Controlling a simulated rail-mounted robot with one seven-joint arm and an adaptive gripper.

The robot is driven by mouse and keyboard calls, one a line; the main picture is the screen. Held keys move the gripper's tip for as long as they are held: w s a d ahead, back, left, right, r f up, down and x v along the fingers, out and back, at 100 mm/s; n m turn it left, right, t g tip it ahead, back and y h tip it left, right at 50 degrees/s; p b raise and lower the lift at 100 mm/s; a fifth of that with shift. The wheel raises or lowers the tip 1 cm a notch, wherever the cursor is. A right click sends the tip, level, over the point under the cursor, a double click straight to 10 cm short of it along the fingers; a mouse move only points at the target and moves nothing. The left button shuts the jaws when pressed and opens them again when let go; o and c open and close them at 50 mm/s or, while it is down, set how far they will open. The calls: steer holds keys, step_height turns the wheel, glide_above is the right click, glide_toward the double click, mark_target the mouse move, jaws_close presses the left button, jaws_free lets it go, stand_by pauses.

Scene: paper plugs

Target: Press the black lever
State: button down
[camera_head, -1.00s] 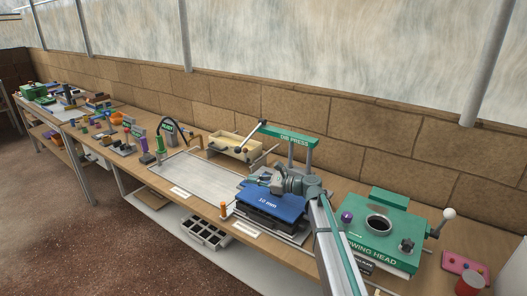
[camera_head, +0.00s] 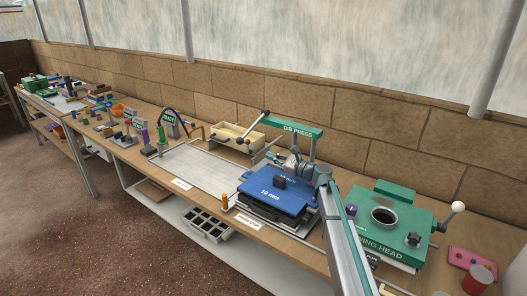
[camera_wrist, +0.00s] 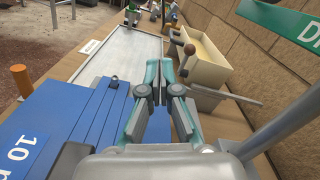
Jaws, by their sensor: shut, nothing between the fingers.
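A thin lever with a dark knob (camera_head: 266,114) slants at the left of the green die press (camera_head: 292,130) in the head view. I cannot tell for certain that this is the black lever. In the wrist view a dark-ended handle (camera_wrist: 184,73) with a brown knob stands by the tan tray, just beyond my fingertips. My gripper (camera_wrist: 164,88) is shut and empty, with its teal-padded fingers close together. It hangs above the blue 10 mm plate (camera_wrist: 112,115), apart from the handle. In the head view my gripper (camera_head: 279,158) is small and partly hidden by the press and arm.
A tan tray (camera_head: 237,133) stands by the wall. A grey flat panel (camera_head: 195,170) lies left of the blue plate. An orange peg (camera_head: 224,201) stands at the bench's front edge. A green machine (camera_head: 398,222) with a white-knobbed lever stands on the right.

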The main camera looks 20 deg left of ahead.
mark_target(253, 126)
steer(key=w+a+r+p, duration=0.1)
steer(key=a+r+p, duration=0.2)
steer(key=a, duration=0.7)
steer(key=shift+w+r, duration=0.3)
steer(key=shift+r, duration=0.3)
steer(key=shift+p, duration=0.3)
